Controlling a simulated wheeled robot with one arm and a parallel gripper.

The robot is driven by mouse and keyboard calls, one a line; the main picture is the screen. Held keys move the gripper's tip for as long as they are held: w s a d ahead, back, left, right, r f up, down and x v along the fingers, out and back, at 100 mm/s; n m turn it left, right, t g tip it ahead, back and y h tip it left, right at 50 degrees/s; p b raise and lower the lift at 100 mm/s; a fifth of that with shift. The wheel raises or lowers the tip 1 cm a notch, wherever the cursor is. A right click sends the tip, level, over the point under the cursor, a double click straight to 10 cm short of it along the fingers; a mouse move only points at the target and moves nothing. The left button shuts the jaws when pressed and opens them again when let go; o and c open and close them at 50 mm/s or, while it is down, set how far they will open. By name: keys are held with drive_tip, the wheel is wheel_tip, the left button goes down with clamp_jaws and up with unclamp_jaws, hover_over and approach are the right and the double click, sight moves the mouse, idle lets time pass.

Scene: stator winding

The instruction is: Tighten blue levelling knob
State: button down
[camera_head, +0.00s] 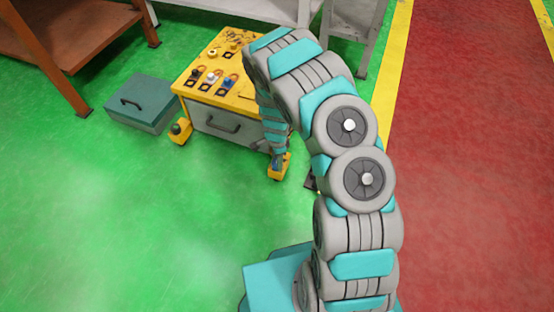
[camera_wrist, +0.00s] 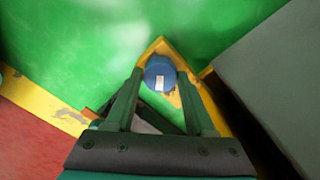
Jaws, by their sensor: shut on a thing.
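The blue levelling knob (camera_wrist: 160,68) shows in the wrist view as a round blue cap with a white mark. It sits on a yellow corner foot (camera_wrist: 168,44) of the cabinet. My gripper (camera_wrist: 160,80) has one finger on each side of the knob and is shut on it. In the head view my gripper (camera_head: 278,158) reaches down to the front right foot (camera_head: 281,172) of the yellow-topped cabinet (camera_head: 222,122). The knob is small and mostly hidden there.
Another yellow foot with a dark knob (camera_head: 180,131) is at the cabinet's front left. A teal toolbox (camera_head: 141,103) stands on the green floor left of it. Small parts lie on the yellow top. The green floor in front is clear. The grey cabinet side (camera_wrist: 275,85) is close beside my gripper.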

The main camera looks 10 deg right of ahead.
drive_tip(key=m, duration=0.7)
idle(0.6)
drive_tip(key=shift+c, duration=1.4)
unclamp_jaws()
drive_tip(key=shift+r, duration=0.15)
drive_tip(key=shift+r, duration=3.8)
